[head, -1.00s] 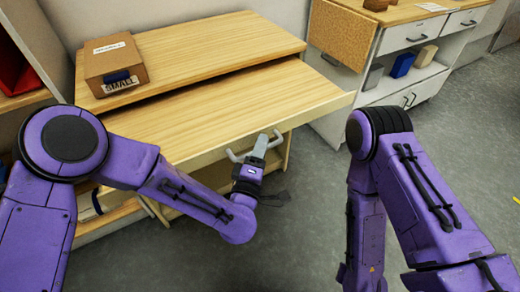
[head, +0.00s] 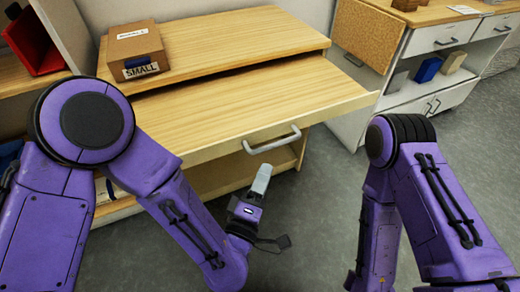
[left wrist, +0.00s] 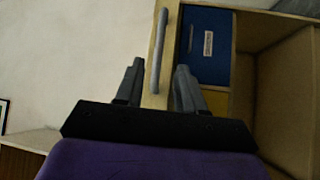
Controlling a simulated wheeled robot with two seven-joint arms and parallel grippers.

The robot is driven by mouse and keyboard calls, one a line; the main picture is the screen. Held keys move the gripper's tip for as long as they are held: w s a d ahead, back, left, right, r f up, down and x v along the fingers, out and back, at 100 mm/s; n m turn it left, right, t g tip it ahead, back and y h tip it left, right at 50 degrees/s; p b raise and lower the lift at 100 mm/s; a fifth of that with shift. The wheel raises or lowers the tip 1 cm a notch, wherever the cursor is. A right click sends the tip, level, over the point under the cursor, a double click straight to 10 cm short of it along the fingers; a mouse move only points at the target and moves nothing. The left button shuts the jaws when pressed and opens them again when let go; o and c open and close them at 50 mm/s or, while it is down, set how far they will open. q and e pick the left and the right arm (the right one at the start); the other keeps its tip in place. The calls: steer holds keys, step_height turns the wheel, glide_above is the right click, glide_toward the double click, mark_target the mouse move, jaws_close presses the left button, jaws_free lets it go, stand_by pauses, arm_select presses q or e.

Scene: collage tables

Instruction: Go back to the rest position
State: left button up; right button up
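My left gripper (head: 262,178) is below and in front of the grey handle (head: 272,138) of the pulled-out wooden drawer (head: 245,108), with a gap between them. In the left wrist view its two fingers (left wrist: 157,88) stand apart with nothing held between them, and the handle (left wrist: 159,50) shows beyond the fingertips. My right arm comes in at the right and bends down. Its gripper is out of the picture.
A cardboard box (head: 137,52) labelled SMALL sits on the desk top (head: 225,45). A white cabinet (head: 405,105) with shelves stands at the back right. A red bin (head: 33,42) is at the far left. Grey floor (head: 320,215) is free between my arms.

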arm_select(q)
steer(key=s+a+f+m+g+y+p, duration=0.35)
steer(key=a+f+m+g+y, duration=0.4)
steer(key=a+f, duration=1)
steer(key=s+a+f+n+g+y+p, duration=0.1)
steer(key=s+a+f+g+y, duration=0.1)
steer(key=s+a, duration=0.5)
steer(key=s+a+f+n+g+y+p, duration=0.2)
steer(key=s+a+g, duration=0.3)
steer(key=s+a, duration=0.3)
steer(key=shift+s+a+f, duration=0.2)
steer(key=shift+a+f, duration=0.1)
steer(key=shift+a, duration=0.25)
